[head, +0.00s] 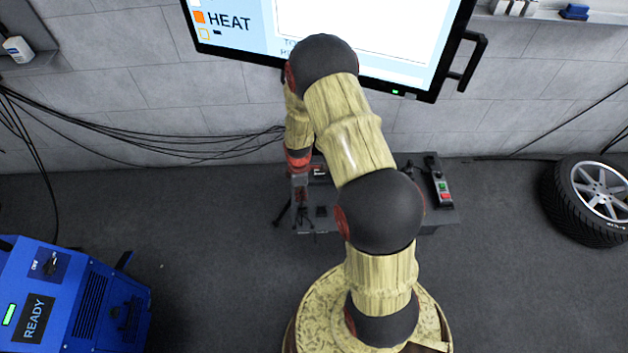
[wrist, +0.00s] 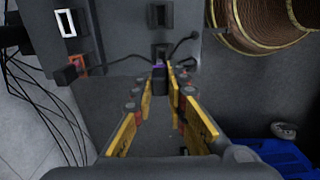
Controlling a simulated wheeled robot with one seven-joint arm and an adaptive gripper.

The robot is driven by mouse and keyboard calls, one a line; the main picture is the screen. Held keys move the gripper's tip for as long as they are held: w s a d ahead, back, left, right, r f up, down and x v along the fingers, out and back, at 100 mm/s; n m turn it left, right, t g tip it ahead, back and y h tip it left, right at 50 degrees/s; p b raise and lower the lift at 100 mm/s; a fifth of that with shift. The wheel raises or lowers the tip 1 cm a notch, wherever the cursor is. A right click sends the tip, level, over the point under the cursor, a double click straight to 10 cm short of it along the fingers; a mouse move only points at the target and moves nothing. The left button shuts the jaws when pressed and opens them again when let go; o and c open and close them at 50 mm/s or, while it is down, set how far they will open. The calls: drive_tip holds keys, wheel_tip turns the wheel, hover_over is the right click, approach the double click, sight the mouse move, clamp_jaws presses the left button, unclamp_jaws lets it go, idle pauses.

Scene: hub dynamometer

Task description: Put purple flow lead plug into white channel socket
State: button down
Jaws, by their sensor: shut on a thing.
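In the wrist view, my gripper (wrist: 159,84) is shut on the purple flow lead plug (wrist: 158,64), a small dark body with a purple band between the yellow-padded fingertips. The white channel socket (wrist: 65,23) is a dark slot with a white frame on the grey bench unit, at the upper left and apart from the plug. In the head view the unit (head: 440,219) stands below the screen. My arm hides part of the unit, and the plug cannot be made out in that view.
An orange-framed socket (wrist: 80,62) and a dark socket (wrist: 160,14) are also on the unit. A black plug (wrist: 66,75) lies near the orange one. Thin leads run beside the fingers. A handheld box (head: 441,187) lies at the unit's right.

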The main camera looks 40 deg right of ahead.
drive_tip(key=w+d+b, duration=0.1)
drive_tip(key=w+d, duration=0.3)
drive_tip(key=w, duration=0.2)
idle(0.8)
drive_tip(key=shift+d, duration=0.1)
drive_tip(key=s+d, duration=0.4)
drive_tip(key=d, duration=0.2)
idle(1.2)
drive_tip(key=shift+d, duration=0.1)
drive_tip(key=w+d+b, duration=0.1)
drive_tip(key=w+d, duration=0.3)
drive_tip(key=w, duration=0.2)
drive_tip(key=shift+w, duration=0.15)
idle(0.9)
drive_tip(key=shift+d, duration=0.15)
